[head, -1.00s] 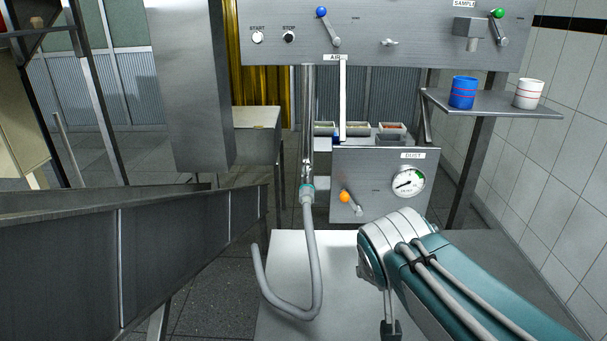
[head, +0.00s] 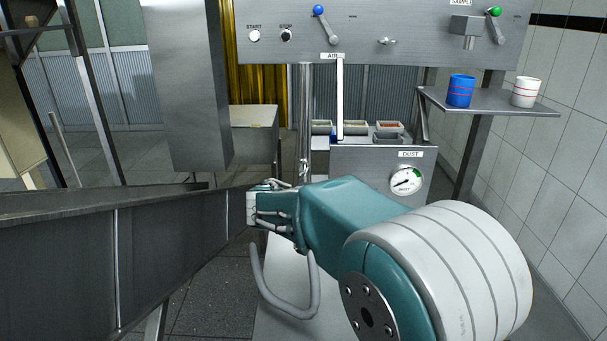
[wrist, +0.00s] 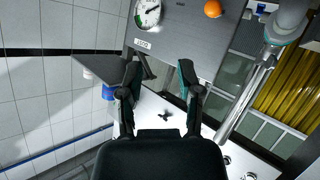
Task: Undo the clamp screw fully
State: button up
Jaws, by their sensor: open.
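No part can be surely picked out as the clamp screw. A grey hose (head: 285,298) hangs in a loop from a metal pipe (head: 304,110). Its top is behind my arm in the head view. In the wrist view the hose (wrist: 290,14) ends at a teal collar (wrist: 275,40), right of my gripper. My gripper (wrist: 159,66) is open and empty, touching nothing visible.
The lower DUST box (head: 345,160) carries a gauge (head: 407,180); its orange-knobbed lever (wrist: 213,8) shows in the wrist view. A shelf (head: 490,105) holds a blue cup (head: 461,91) and a white cup (head: 526,92). A metal chute (head: 80,265) fills the left.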

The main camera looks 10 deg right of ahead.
aim_at(304, 177)
jog(key=w+a+f+t, duration=0.4)
jog(key=w+a+t, duration=0.2)
jog(key=w+a, duration=0.5)
jog(key=shift+m+h, duration=0.3)
jog(key=shift+m, duration=0.1)
jog(key=x, duration=1.2)
jog(key=shift+d+r, duration=0.1)
jog(key=shift+d, duration=0.1)
grip_shut()
